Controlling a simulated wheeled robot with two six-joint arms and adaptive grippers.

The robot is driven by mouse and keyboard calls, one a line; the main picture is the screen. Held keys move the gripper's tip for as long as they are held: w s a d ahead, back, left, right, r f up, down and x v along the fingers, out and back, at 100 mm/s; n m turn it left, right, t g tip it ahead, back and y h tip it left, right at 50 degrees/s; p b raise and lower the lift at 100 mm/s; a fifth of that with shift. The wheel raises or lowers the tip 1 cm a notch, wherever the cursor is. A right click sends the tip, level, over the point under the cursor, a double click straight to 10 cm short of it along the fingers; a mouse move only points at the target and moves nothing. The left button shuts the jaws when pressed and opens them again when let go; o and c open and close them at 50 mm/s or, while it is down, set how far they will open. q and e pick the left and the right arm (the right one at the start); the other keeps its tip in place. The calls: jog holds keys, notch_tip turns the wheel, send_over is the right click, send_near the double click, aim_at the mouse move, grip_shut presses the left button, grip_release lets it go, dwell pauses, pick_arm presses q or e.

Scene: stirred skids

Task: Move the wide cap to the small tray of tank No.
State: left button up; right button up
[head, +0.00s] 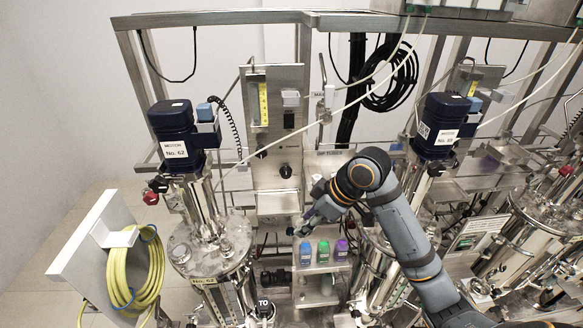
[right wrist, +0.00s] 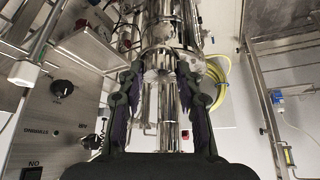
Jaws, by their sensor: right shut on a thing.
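My right gripper (head: 303,225) is in front of the steel panel, just right of the tank marked No. 62 (head: 215,245) and above the coloured bottles. In the right wrist view its two fingers (right wrist: 162,75) stand apart around a greyish, shiny piece (right wrist: 160,60), which I take to be the wide cap; its outline blends into the steel behind. A small steel tray (head: 278,208) is fixed low on the panel, left of the gripper. The tank number in the task is not given. My left gripper is not in view.
Blue (head: 305,253), green (head: 323,251) and purple (head: 341,250) bottles stand on a shelf below the gripper. A second motor (head: 440,125) tops a tank at right. A yellow hose (head: 150,270) hangs at left. Pipes and cables crowd the skid.

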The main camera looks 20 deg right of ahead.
jog(key=w+d+r+m+t+h+p, duration=0.15)
jog(key=w+m+p, duration=0.45)
jog(key=w, duration=1.2)
pick_arm(q)
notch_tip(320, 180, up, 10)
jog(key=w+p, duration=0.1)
jog(key=p, duration=0.2)
pick_arm(e)
jog(key=w+f+b, duration=0.1)
jog(key=f+b, duration=0.2)
jog(key=w+a+f+n+b, duration=0.1)
jog(key=f+b, duration=0.3)
jog(key=f+n+b, duration=0.1)
jog(key=f+b, duration=0.3)
jog(key=shift+w+a, duration=0.35)
jog(key=shift+w, duration=0.05)
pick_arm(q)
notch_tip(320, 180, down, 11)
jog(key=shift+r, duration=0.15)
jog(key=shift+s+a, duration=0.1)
pick_arm(e)
jog(key=shift+f, duration=0.65)
jog(key=o, duration=1.3)
jog(key=shift+c, duration=0.2)
